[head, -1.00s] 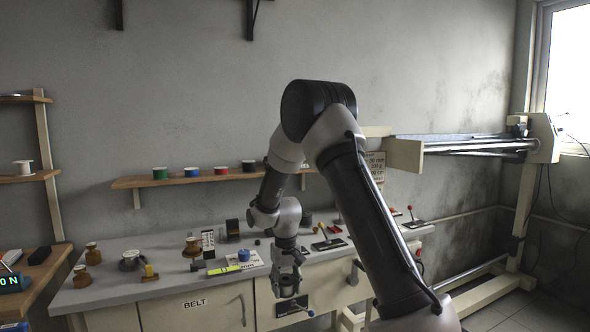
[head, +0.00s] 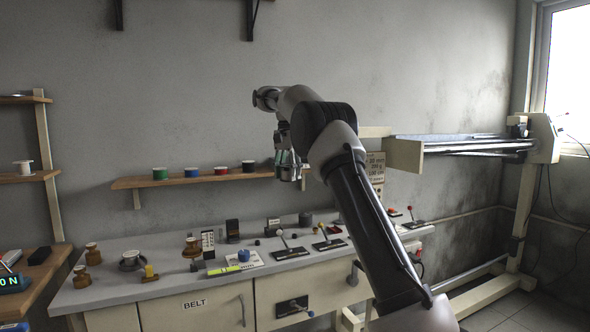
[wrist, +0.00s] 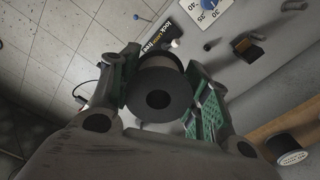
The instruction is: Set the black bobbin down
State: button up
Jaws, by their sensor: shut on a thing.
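The black bobbin (wrist: 160,95) is between the green-padded fingers of my gripper (wrist: 162,88) in the wrist view. Its dark round flange with a centre hole faces the camera, and a paler grey band shows behind it. My gripper is shut on it. In the head view my gripper (head: 289,170) hangs in the air above the workbench, near the right part of the wall shelf. The bobbin is hard to make out there.
The wall shelf (head: 205,179) carries a green spool (head: 160,173), a blue one (head: 192,171), a red one (head: 221,170) and a dark one (head: 249,166). The workbench (head: 130,290) below holds levers, blocks and several small parts.

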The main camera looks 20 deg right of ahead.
jog(key=s+r+m, duration=0.7)
jog(key=r+m, duration=0.1)
jog(key=m, duration=0.1)
jog(key=shift+s, duration=0.2)
jog(key=shift+m, duration=0.3)
